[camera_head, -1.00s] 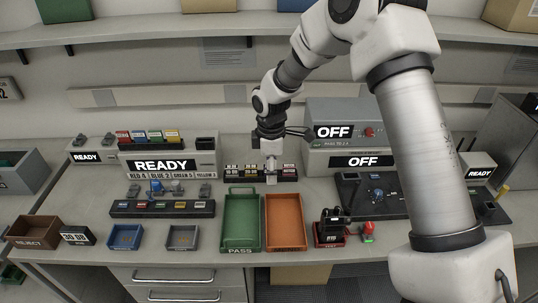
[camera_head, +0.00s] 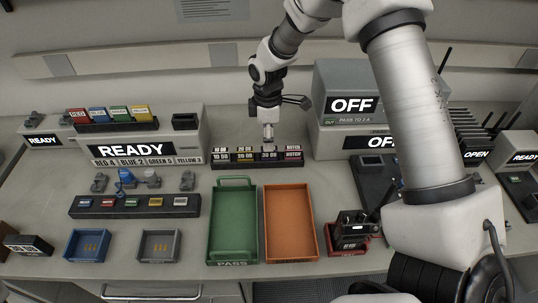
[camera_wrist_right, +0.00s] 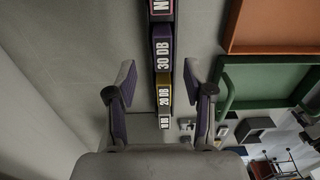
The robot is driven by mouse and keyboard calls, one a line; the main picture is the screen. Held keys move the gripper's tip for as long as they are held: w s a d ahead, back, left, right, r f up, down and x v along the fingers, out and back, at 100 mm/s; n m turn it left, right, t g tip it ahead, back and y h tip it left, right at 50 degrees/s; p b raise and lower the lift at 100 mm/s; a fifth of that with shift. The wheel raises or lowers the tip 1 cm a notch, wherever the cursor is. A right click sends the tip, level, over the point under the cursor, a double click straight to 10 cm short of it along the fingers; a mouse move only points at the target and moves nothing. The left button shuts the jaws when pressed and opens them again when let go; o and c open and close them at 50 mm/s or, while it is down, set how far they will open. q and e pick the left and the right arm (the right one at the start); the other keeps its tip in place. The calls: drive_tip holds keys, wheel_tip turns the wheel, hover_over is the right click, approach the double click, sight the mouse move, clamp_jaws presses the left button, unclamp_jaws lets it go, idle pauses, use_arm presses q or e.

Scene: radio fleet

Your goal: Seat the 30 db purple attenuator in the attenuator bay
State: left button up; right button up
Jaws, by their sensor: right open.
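The purple 30 DB attenuator (camera_wrist_right: 162,48) stands in a row with its neighbours in a black rack (camera_head: 258,163) at the middle of the bench; its label (camera_head: 268,154) also shows in the head view. My right gripper (camera_head: 268,139) is just above and behind this label in the head view. In the right wrist view my right gripper (camera_wrist_right: 159,88) is open and empty, one finger on each side of the row, apart from it. I cannot tell which place is the attenuator bay. My left gripper is not in view.
The green PASS tray (camera_head: 211,232) and an orange tray (camera_head: 270,230) lie in front of the rack. A READY unit (camera_head: 150,148) stands to the left and an OFF unit (camera_head: 345,75) to the right. A black radio fixture (camera_head: 350,235) stands right of the trays.

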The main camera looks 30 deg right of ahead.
drive_tip(key=f, duration=0.3)
drive_tip(key=f+p, duration=0.1)
drive_tip(key=f, duration=0.1)
drive_tip(key=shift+s, duration=0.3)
drive_tip(key=shift+w+d+f, duration=0.1)
drive_tip(key=shift+f, duration=0.05)
clamp_jaws()
wheel_tip(320, 180, up, 10)
drive_tip(key=shift+r+b, duration=0.1)
drive_tip(key=shift+b, duration=0.45)
